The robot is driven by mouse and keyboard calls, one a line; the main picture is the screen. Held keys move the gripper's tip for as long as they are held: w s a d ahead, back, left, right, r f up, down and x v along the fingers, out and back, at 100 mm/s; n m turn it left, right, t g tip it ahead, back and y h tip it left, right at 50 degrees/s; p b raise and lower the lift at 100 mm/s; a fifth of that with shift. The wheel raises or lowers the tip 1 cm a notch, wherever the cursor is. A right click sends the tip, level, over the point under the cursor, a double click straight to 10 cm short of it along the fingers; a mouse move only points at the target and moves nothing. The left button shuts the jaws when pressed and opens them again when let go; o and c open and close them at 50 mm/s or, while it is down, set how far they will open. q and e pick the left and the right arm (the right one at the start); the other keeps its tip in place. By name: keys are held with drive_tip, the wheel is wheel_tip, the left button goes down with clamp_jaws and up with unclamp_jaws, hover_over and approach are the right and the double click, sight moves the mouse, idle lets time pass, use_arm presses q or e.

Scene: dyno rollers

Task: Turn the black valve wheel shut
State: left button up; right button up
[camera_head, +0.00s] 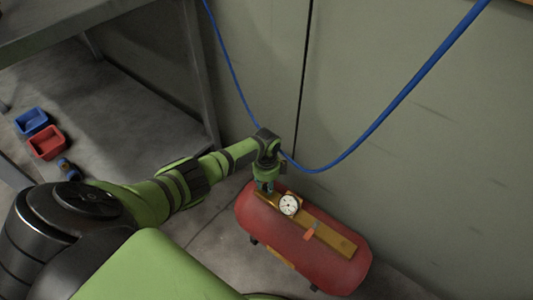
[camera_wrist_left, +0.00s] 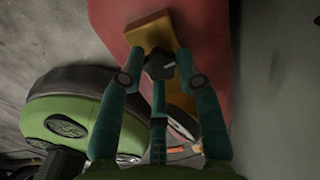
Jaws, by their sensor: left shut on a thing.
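The black valve wheel (camera_wrist_left: 160,64) shows in the left wrist view, at the end of a yellow-brass bar on top of a red tank. My left gripper (camera_wrist_left: 162,72) is shut on the wheel, with its teal fingers on either side of it. In the head view my left gripper (camera_head: 264,186) points down at the left end of the brass bar (camera_head: 325,235) on the red tank (camera_head: 260,220), and it hides the wheel there. My right gripper is not in view.
A round white gauge (camera_head: 289,205) and an orange-red lever (camera_head: 310,235) sit on the bar close to my gripper. A blue hose (camera_head: 400,95) hangs along the wall behind. Blue (camera_head: 31,121) and red (camera_head: 47,142) bins lie under a shelf at left.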

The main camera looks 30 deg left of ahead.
sight(266, 187)
use_arm(q)
drive_tip(key=shift+s+f+m, duration=0.15)
drive_tip(key=shift+s+m, duration=0.05)
drive_tip(key=shift+m, duration=0.4)
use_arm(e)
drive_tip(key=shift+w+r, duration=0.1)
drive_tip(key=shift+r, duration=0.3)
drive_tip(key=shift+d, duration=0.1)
use_arm(q)
drive_tip(key=o, duration=1.1)
drive_tip(key=shift+o, duration=0.2)
drive_tip(key=shift+w, duration=0.1)
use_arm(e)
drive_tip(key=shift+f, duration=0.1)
use_arm(q)
drive_tip(key=shift+r, duration=0.2)
drive_tip(key=shift+w+r, duration=0.1)
drive_tip(key=shift+r, duration=0.1)
wheel_tip(266, 187, up, 11)
drive_tip(key=shift+r, duration=0.2)
drive_tip(key=shift+d+f, duration=0.1)
